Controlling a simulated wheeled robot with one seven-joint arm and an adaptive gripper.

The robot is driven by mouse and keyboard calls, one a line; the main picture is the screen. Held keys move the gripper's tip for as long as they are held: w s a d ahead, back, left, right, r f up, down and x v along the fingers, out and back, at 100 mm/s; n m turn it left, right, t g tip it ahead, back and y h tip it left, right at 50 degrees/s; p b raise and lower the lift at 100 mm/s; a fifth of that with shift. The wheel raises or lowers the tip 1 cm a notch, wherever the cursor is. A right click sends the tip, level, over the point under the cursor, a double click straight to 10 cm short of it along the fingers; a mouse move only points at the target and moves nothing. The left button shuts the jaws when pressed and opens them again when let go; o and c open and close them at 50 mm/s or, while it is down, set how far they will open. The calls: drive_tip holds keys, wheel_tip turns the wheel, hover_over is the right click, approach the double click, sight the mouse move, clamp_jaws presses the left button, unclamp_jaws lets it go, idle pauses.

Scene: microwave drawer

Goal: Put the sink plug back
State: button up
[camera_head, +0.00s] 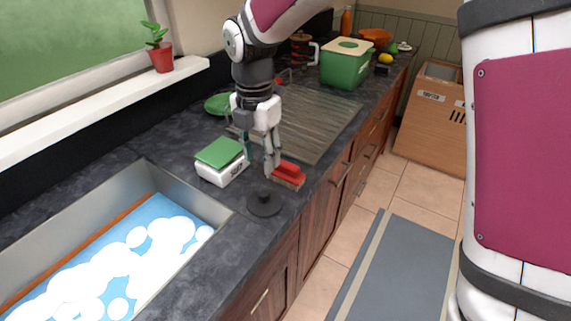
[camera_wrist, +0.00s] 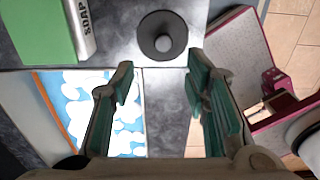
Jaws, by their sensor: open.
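The sink plug (camera_head: 264,204) is a dark round disc with a knob on top, lying on the counter just right of the sink's end. It also shows in the wrist view (camera_wrist: 162,36), at the top between and beyond my fingertips. My gripper (camera_head: 262,160) is open and empty, pointing down above the counter, behind the plug and between the soap box and the red brush. It also shows in the wrist view (camera_wrist: 160,75). The sink (camera_head: 190,192) at lower left holds blue water with white suds; its drain is hidden.
A white soap box (camera_head: 224,172) with a green sponge (camera_head: 219,152) on top stands left of my gripper. A red brush (camera_head: 288,174) lies to its right. The drainboard (camera_head: 315,115) and a green bin (camera_head: 345,65) are behind. The counter's front edge runs close to the plug.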

drive_tip(key=s+d+r+m+t, duration=0.3)
drive_tip(key=s+d+r+m, duration=0.85)
drive_tip(key=d+m, duration=0.2)
drive_tip(key=s+d+m+t, duration=0.2)
drive_tip(key=s+d+m, duration=0.4)
drive_tip(key=s+m, duration=0.5)
drive_tip(key=shift+s+d+r+m, duration=0.3)
drive_tip(key=shift+s+d+m, duration=0.1)
drive_tip(key=shift+m, duration=1.55)
